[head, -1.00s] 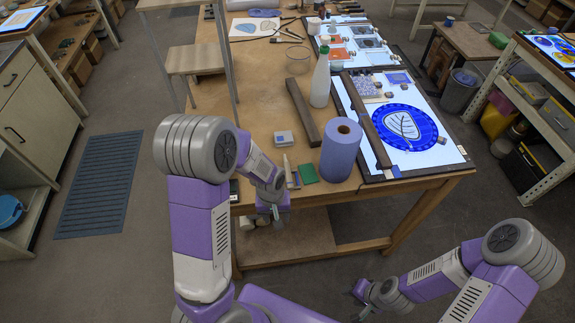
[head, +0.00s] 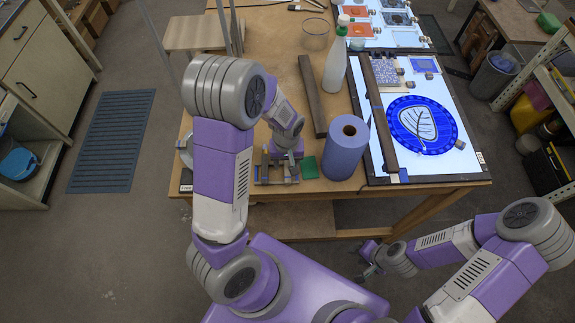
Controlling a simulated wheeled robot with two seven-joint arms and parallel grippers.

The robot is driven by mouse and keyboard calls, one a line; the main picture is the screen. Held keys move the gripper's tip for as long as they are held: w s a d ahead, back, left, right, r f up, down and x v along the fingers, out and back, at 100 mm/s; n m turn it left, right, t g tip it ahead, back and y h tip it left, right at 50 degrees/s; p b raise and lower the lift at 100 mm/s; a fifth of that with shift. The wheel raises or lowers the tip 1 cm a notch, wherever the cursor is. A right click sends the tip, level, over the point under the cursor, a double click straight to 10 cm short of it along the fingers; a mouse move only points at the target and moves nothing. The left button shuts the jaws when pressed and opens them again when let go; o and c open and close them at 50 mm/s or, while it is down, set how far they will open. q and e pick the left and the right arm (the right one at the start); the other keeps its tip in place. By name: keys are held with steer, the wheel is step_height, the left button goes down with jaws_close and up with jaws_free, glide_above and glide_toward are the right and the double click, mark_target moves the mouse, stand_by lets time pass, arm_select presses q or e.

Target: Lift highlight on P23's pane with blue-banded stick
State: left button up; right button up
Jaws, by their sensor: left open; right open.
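A round blue pane (head: 408,104) with a white leaf outline lies on the lit panel (head: 453,166) at the right of the table. Its label is too small to read. My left gripper (head: 279,166) is over the table's front edge, above a small group of sticks (head: 262,180); its fingers are small and partly hidden by my wrist. I cannot tell which stick has a blue band. My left gripper is open and seems to hold nothing. My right gripper (head: 366,262) is open and empty, low in front of the table, well away from the pane.
A blue paper roll (head: 344,155) stands between my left gripper and the lit panel, with a green pad (head: 308,168) beside it. A dark bar (head: 312,95) and a white bottle (head: 334,72) are behind. Another dark bar (head: 376,115) lies along the panel's left side.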

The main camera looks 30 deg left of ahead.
mark_target(287, 164)
arm_select(q)
steer(key=shift+w+f, duration=0.1)
steer(key=shift+f, duration=1.3)
jaws_close()
